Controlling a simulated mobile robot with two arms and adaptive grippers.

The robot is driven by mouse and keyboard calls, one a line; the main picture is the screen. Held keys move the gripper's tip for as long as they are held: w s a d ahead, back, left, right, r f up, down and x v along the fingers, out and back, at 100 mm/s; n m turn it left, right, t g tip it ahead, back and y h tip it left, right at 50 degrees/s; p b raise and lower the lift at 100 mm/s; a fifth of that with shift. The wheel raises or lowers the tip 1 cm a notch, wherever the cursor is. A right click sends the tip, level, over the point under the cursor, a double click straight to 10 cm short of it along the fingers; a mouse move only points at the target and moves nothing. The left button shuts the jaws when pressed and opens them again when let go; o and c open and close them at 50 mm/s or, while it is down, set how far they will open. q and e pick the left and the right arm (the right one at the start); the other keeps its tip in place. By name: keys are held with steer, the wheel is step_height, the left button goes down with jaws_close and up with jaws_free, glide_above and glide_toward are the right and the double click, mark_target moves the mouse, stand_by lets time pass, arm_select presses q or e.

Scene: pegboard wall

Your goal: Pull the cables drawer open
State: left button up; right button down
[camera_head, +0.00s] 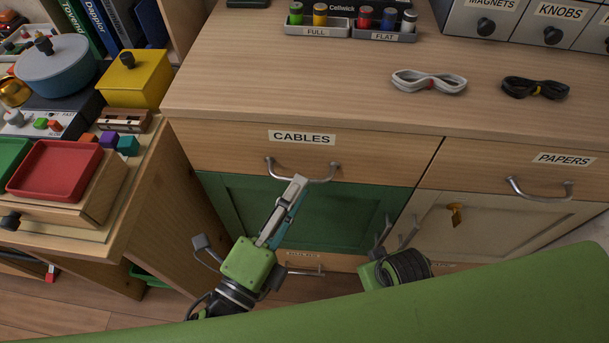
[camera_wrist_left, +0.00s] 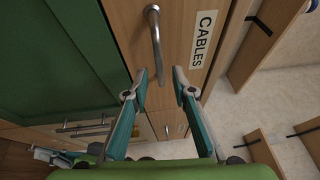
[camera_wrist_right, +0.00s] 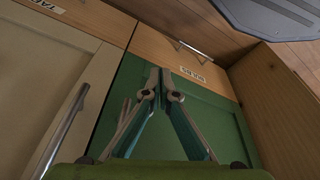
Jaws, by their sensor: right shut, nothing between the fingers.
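The cables drawer (camera_head: 225,150) is a light wood front with a CABLES label, flush with the cabinet beneath the top. Its curved metal handle (camera_head: 320,178) shows above the green door. My left gripper (camera_head: 299,183) is open at this handle. In the left wrist view the handle (camera_wrist_left: 156,40) runs upward from between the two fingertips (camera_wrist_left: 161,72); I cannot tell whether they touch it. My right gripper (camera_wrist_right: 160,71) is shut and empty, low in front of the cabinet and apart from the cables handle.
The papers drawer (camera_head: 485,178) is to the right, above a cream door with a key (camera_head: 455,212). The green door (camera_head: 340,215) lies below the cables drawer. A white cable bundle (camera_head: 428,82) and a black one (camera_head: 535,89) lie on top. A cluttered wooden bench (camera_head: 140,200) stands left.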

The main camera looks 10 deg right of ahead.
arm_select(q)
steer(key=shift+x, duration=1.75)
jaws_close()
